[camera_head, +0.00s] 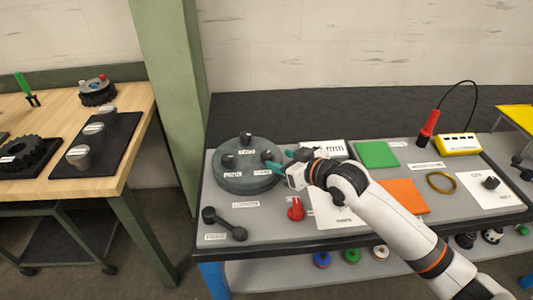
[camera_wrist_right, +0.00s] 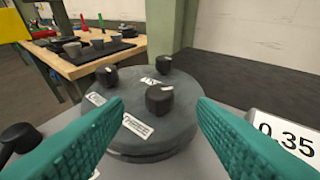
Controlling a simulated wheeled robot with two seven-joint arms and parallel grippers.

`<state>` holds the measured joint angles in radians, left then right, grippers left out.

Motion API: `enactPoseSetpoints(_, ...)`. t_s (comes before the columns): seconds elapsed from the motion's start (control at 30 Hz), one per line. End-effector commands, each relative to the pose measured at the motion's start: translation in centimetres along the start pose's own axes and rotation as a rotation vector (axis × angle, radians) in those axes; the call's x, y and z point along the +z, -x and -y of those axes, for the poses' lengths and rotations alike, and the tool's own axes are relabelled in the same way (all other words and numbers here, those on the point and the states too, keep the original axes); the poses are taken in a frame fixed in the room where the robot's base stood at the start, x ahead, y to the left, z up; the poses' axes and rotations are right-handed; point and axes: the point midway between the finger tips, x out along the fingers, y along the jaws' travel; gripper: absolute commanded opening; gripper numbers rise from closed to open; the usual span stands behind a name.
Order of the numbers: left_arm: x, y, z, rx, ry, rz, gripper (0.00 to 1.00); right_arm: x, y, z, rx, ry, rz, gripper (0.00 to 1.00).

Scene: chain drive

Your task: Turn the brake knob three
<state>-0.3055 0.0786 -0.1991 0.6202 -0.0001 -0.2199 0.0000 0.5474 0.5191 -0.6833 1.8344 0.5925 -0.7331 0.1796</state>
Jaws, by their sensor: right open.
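A round grey disc (camera_head: 245,184) on the grey bench panel carries three dark knobs. Knob three (camera_head: 267,155) sits on its right side, by a white label that appears to read THREE. My right gripper (camera_head: 276,160) is at the disc's right edge, its teal fingers pointing at this knob. In the right wrist view, knob three (camera_wrist_right: 160,99) shows between the open fingers, a little beyond the tips, with clear gaps on both sides. A white mark is on its top. Knob two (camera_head: 246,138) and knob one (camera_head: 228,160) stand farther from the gripper. My left gripper is out of view.
A dark double-ended lever (camera_head: 225,224) and a red knob (camera_head: 295,209) lie in front of the disc. A white card (camera_wrist_right: 285,137) reading 0.35 stands beside the right finger. Green (camera_head: 376,154) and orange (camera_head: 403,196) squares lie to the right.

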Motion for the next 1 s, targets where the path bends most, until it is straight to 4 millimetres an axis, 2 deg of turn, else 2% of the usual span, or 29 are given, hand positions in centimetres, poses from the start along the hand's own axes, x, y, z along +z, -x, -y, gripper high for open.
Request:
enactPoseSetpoints(0.1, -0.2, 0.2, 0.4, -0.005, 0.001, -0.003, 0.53, 0.1, -2.6, -0.1, 0.001, -0.003, 0.000, 0.52)
enactPoseSetpoints(0.3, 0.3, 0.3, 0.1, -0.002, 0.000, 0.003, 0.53, 0.0, -5.5, -0.1, 0.001, -0.001, -0.001, 0.52)
enactPoseSetpoints(0.5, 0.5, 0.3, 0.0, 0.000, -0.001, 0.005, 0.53, 0.0, -6.7, -0.1, 0.000, 0.001, -0.001, 0.52)
enactPoseSetpoints(0.77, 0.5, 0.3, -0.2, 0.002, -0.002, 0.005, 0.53, 0.0, -6.8, -0.1, 0.001, 0.001, -0.001, 0.52)
enactPoseSetpoints(1.0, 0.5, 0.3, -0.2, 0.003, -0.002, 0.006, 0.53, -0.1, -6.7, -0.1, 0.000, 0.000, -0.001, 0.14)
